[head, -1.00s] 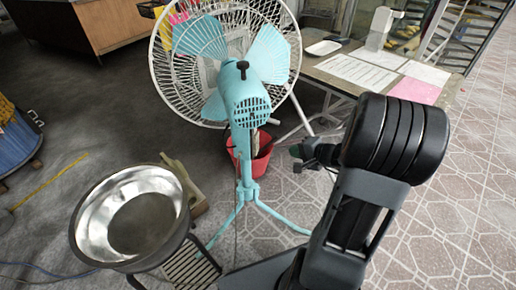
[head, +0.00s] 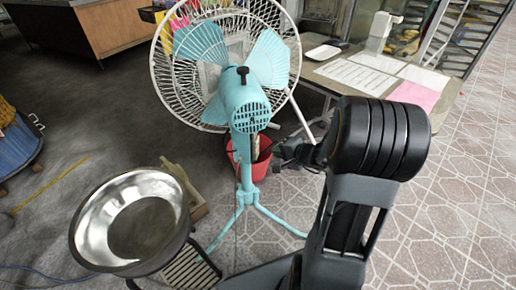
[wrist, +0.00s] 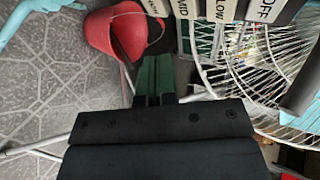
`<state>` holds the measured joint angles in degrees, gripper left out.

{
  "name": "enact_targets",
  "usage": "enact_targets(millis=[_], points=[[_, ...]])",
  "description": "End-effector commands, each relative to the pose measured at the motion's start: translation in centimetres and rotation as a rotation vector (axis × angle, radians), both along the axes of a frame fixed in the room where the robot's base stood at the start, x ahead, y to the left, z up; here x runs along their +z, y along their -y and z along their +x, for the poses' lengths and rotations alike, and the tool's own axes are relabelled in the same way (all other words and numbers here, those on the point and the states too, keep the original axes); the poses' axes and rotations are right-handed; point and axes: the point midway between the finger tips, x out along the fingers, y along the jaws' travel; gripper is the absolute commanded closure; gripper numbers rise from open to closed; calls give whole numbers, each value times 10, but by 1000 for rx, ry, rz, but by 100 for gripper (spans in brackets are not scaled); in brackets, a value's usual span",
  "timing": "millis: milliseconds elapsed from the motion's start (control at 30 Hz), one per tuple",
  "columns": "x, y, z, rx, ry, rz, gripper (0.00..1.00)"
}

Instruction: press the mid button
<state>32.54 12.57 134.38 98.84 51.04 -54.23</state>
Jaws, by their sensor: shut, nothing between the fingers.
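The turquoise fan (head: 244,100) stands upright on its tripod stand, its back and motor housing facing the head camera. In the wrist view a row of pale labelled buttons crosses the top edge. The mid button (wrist: 184,8), marked MID, lies between the low button (wrist: 221,9) and a partly cut-off button at the left. The off button (wrist: 266,10) is at the right. My gripper (wrist: 153,62) is shut and empty, its green fingertips a little below the button row in the picture. In the head view my gripper (head: 281,156) is right of the fan post; the buttons cannot be made out there.
A red bucket (head: 262,165) stands behind the fan post. A metal bowl (head: 95,225) on a stand is at the front left. A table (head: 330,78) with papers is behind my arm. Tiled floor (head: 450,215) at the right is clear.

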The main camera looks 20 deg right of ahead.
Motion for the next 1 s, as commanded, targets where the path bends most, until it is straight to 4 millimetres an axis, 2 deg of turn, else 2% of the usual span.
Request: enact_targets(millis=[333,1000], points=[[-1,-21,16,1,0,-2,100],[0,-23,18,-1,-1,-1,100]])
